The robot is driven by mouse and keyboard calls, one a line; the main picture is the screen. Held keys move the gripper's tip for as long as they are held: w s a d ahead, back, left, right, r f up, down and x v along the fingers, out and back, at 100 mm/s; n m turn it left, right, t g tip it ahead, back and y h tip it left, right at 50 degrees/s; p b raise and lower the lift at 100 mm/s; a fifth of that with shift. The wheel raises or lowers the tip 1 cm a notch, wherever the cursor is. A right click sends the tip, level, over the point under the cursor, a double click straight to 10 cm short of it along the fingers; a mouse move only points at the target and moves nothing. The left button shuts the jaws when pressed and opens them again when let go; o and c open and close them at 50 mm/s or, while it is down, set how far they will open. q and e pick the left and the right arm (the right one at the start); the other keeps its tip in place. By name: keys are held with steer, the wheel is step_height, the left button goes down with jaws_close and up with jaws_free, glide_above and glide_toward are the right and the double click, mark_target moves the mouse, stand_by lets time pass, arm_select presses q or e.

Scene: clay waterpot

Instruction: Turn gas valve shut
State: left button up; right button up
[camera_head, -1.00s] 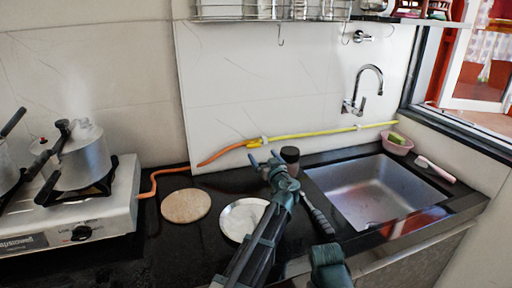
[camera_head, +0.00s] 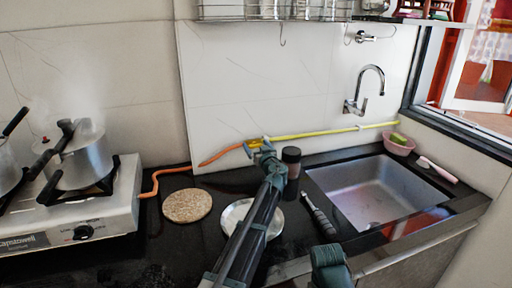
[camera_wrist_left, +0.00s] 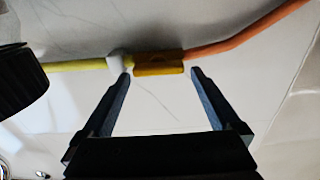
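The gas valve is a small orange-yellow fitting (camera_head: 252,143) on the wall, where the orange hose meets the yellow pipe. It also shows as a flat orange-yellow block (camera_wrist_left: 158,65) in the left wrist view, next to a pale clamp (camera_wrist_left: 119,63). My left gripper (camera_head: 262,146) is raised at the valve in the head view and partly covers it. In the wrist view its two fingers (camera_wrist_left: 161,77) are spread apart, with the valve just beyond and between the tips. Nothing is held, and contact is not visible. My right gripper's fingers do not show.
A dark-lidded jar (camera_head: 291,162) stands close right of my left gripper. A steel plate (camera_head: 237,214), a round board (camera_head: 187,205) and a dark-handled tool (camera_head: 319,214) lie on the counter. The stove (camera_head: 120,210) with steaming pot is left, the sink (camera_head: 375,188) right.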

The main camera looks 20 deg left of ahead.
arm_select(q)
steer(key=c, duration=1.2)
steer(key=shift+o, duration=0.2)
